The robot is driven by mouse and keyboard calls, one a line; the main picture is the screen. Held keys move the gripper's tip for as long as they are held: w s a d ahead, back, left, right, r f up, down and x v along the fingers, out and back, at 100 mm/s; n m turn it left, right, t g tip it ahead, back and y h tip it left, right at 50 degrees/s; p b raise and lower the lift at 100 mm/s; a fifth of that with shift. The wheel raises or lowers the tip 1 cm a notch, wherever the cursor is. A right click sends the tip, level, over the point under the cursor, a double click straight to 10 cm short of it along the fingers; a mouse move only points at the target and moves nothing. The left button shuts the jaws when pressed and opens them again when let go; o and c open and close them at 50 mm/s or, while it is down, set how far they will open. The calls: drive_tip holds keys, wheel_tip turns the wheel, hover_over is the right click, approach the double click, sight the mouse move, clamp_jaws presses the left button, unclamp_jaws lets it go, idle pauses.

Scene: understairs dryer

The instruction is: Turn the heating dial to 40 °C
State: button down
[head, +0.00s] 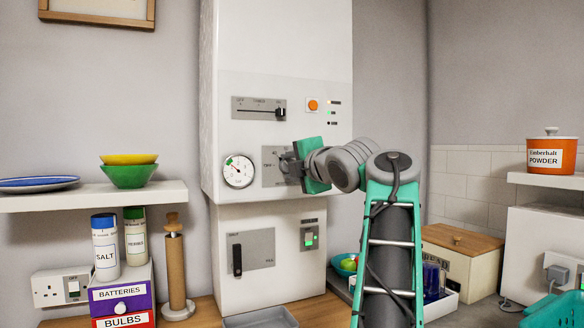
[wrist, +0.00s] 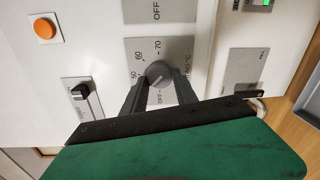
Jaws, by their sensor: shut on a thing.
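The heating dial (wrist: 159,71) is a round grey knob on a grey plate, seen in the wrist view. Its plate (wrist: 131,47) carries printed marks, among them 50, 60, 70 and OFF. My gripper (wrist: 160,82) has its two dark fingers on either side of the knob and is shut on it. Which mark the dial points to I cannot tell clearly; the fingers cover part of the scale. In the head view my gripper (head: 287,166) meets the plate (head: 269,154) on the white boiler, and the knob is largely hidden.
Above the plate are a slider switch (head: 259,108) and an orange button (head: 313,105). A round gauge (head: 238,171) is to its left, and a lower panel (head: 251,250) has a black handle. Shelves with bowls (head: 129,172) and an orange powder pot (head: 551,155) flank the boiler.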

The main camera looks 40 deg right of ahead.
drive_tip(key=c, duration=1)
unclamp_jaws()
drive_tip(key=shift+o, duration=0.2)
drive_tip(key=v, duration=0.7)
drive_tip(key=shift+s+b, duration=0.35)
drive_tip(key=shift+s, duration=0.05)
drive_tip(key=shift+a, duration=0.15)
